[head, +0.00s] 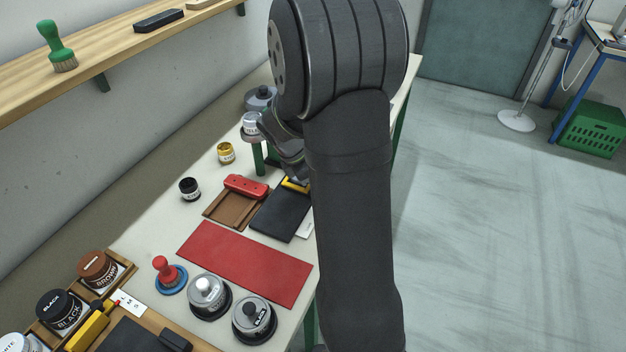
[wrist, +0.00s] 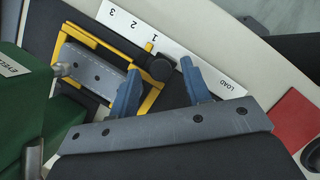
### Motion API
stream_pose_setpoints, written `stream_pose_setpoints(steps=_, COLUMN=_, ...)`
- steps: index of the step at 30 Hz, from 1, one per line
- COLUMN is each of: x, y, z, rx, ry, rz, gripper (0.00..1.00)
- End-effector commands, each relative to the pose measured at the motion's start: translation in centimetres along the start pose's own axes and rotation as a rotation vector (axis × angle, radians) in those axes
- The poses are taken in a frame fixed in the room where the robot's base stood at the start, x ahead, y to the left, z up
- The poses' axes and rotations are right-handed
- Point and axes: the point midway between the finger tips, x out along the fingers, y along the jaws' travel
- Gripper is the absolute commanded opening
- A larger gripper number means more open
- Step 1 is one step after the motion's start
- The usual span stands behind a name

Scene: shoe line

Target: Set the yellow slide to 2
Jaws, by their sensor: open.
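In the head view a bit of the yellow slide (head: 294,185) shows beside my arm. In the wrist view my gripper (wrist: 159,68) is open, with one blue finger on each side of the knob. I cannot tell whether the fingers touch it. In the head view my arm hides most of the gripper and the scale.
A green machine (wrist: 25,100) labelled EYEL... stands at the left of the wrist view, close to the slide. A red mat (head: 245,262), a brown tray (head: 232,208) with a red block (head: 246,186), and several jars share the bench.

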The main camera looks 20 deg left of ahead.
Motion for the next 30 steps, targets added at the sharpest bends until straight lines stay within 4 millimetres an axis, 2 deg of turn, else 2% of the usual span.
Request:
stream_pose_setpoints(steps=10, x=0.4, y=0.0, z=0.0, rx=0.0, ry=0.0, rz=0.0, gripper=0.44)
stream_pose_setpoints(steps=15, x=0.4, y=0.0, z=0.0, rx=0.0, ry=0.0, rz=0.0, gripper=0.1)
stream_pose_setpoints(steps=17, x=0.4, y=0.0, z=0.0, rx=0.0, ry=0.0, rz=0.0, gripper=0.0)
stream_pose_setpoints(steps=23, x=0.5, y=0.2, z=0.2, rx=0.001, ry=0.0, rz=0.0, gripper=0.0)
stream_pose_setpoints(steps=30, x=1.4, y=2.4, z=2.2, rx=0.002, ry=-0.001, rz=-0.001, gripper=0.0)
